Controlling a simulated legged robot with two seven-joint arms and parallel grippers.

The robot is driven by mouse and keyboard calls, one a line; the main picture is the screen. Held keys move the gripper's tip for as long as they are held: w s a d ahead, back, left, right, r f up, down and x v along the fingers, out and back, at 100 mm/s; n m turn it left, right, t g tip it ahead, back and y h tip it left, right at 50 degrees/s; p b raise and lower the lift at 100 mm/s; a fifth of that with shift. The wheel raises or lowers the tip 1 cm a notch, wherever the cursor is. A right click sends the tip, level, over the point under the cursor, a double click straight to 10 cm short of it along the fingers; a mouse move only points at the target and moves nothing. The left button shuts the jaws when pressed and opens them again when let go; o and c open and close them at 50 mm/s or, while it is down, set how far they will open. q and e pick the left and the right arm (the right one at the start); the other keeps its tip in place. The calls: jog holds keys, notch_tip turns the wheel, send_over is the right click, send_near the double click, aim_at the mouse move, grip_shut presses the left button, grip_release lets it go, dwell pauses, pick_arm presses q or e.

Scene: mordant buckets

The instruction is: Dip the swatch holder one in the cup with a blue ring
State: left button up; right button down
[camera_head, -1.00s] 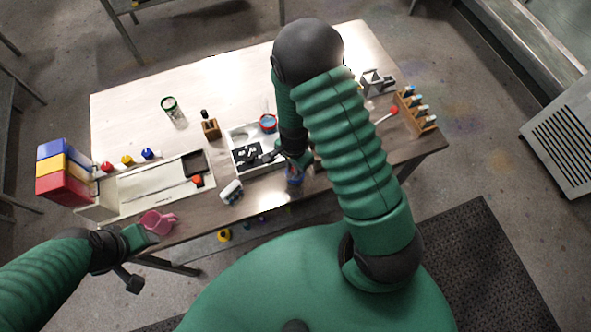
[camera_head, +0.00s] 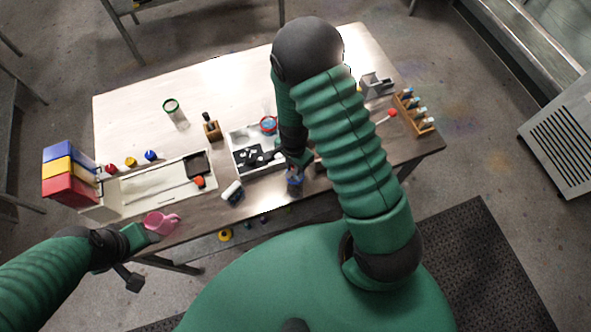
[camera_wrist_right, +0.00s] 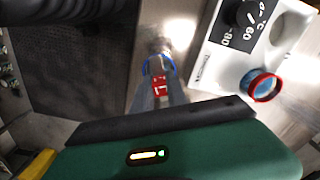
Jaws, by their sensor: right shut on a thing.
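My right gripper (camera_wrist_right: 158,96) is shut on a swatch holder with a red tag (camera_wrist_right: 159,83), seen in the right wrist view. The cup with a blue ring (camera_wrist_right: 147,66) lies right at the holder's far end; it also shows near the table's front edge in the head view (camera_head: 295,180). The holder's lower end is hidden, so I cannot tell how deep it sits in the cup. In the head view my right gripper (camera_head: 299,160) is above the cup, partly covered by my arm. My left gripper (camera_head: 138,235) is beside a pink jug (camera_head: 160,222); its fingers are unclear.
A cup with a red ring (camera_head: 268,125) stands by the white dial unit (camera_head: 238,134), and a cup with a green ring (camera_head: 171,105) stands farther left. A wooden rack (camera_head: 420,122) of several holders is at the right. The table's back (camera_head: 230,75) is clear.

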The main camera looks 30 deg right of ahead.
jog(key=shift+r+p, duration=1.55)
jog(key=shift+r, duration=0.45)
dwell(0.8)
notch_tip(320, 180, up, 3)
jog(key=p, duration=0.3)
